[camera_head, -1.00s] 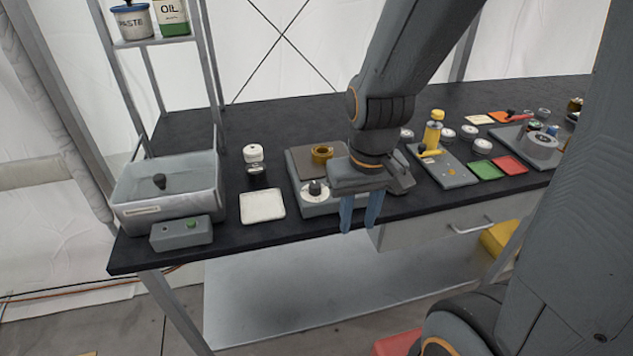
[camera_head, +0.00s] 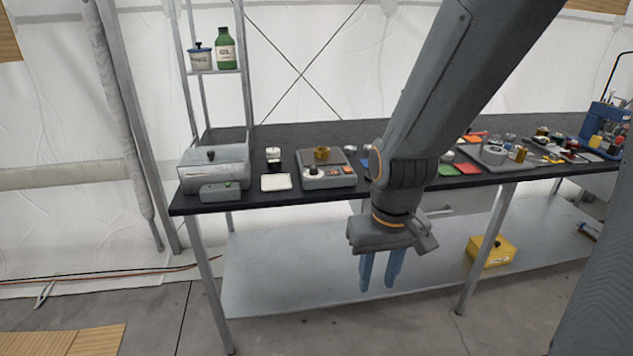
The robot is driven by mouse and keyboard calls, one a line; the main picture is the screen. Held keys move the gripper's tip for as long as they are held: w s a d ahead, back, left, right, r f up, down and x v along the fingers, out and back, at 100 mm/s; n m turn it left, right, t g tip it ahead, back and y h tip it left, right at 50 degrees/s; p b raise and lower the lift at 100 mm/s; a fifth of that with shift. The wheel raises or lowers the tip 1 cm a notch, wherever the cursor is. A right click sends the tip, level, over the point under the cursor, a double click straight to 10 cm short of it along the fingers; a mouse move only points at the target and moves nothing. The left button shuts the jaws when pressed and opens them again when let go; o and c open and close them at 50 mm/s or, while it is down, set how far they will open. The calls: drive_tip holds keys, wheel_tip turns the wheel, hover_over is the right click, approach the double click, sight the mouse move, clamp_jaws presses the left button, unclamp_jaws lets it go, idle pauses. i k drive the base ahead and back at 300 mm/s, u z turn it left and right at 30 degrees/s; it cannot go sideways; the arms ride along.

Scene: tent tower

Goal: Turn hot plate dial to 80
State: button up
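The hot plate (camera_head: 341,181) is a grey box with a dark top, standing near the front edge of the black workbench, left of the middle. Its dial (camera_head: 313,170) is a dark knob on a white disc at the front left of the box. Numbers on the dial are too small to read. A brass-coloured dish (camera_head: 321,153) sits on its top. My gripper (camera_head: 379,285) hangs pointing down in front of the bench, below and right of the hot plate, touching nothing. Its two blue fingers are slightly apart with nothing between them.
A white tray (camera_head: 276,182) lies left of the hot plate. A grey bath-like box (camera_head: 217,167) with a control unit (camera_head: 220,191) stands at the bench's left end. Red (camera_head: 467,168) and green (camera_head: 446,170) mats lie to the right. A yellow case (camera_head: 492,250) is on the lower shelf.

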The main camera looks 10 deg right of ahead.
sight(314, 169)
drive_tip(key=u, duration=0.85)
drive_tip(key=i, duration=1.5)
drive_tip(key=z, duration=0.9)
